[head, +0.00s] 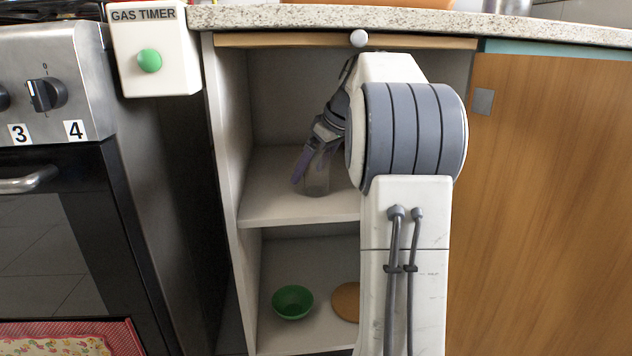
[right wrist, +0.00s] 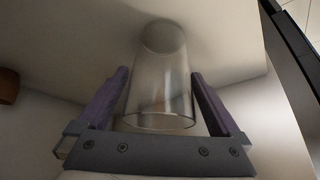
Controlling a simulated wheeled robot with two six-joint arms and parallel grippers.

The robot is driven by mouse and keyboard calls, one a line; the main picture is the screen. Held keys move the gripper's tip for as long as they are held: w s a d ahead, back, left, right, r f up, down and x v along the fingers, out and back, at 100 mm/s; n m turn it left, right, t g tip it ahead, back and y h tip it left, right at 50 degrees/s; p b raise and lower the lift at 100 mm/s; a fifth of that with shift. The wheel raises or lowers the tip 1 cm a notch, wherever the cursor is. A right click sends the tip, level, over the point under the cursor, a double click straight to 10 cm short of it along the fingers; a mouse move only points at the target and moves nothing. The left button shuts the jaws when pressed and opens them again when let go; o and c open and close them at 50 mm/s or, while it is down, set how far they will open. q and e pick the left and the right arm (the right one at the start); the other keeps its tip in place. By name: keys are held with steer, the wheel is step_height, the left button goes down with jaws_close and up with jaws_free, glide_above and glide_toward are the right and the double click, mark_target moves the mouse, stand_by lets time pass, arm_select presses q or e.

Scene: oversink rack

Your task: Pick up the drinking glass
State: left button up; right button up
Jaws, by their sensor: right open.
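The drinking glass (head: 318,181) is clear and stands on the upper shelf of the open cabinet, partly hidden by my right gripper in the head view. In the right wrist view the glass (right wrist: 160,85) lies between the two purple fingers, with visible gaps on both sides. My right gripper (head: 305,170) is open around the glass and not closed on it; it also shows in the right wrist view (right wrist: 160,82). My left gripper is not in view.
A green bowl (head: 293,302) and an orange-brown round item (head: 346,301) sit on the lower shelf. The cabinet's left wall (head: 226,150) is close to the gripper. A stone counter (head: 260,17) lies above, and a wooden door (head: 550,200) is at right.

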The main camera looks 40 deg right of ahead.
steer(key=shift+w+f, duration=0.1)
steer(key=shift+f, duration=0.35)
steer(key=shift+r, duration=0.1)
steer(key=c, duration=1.5)
steer(key=shift+o, duration=0.2)
steer(key=shift+r, duration=0.15)
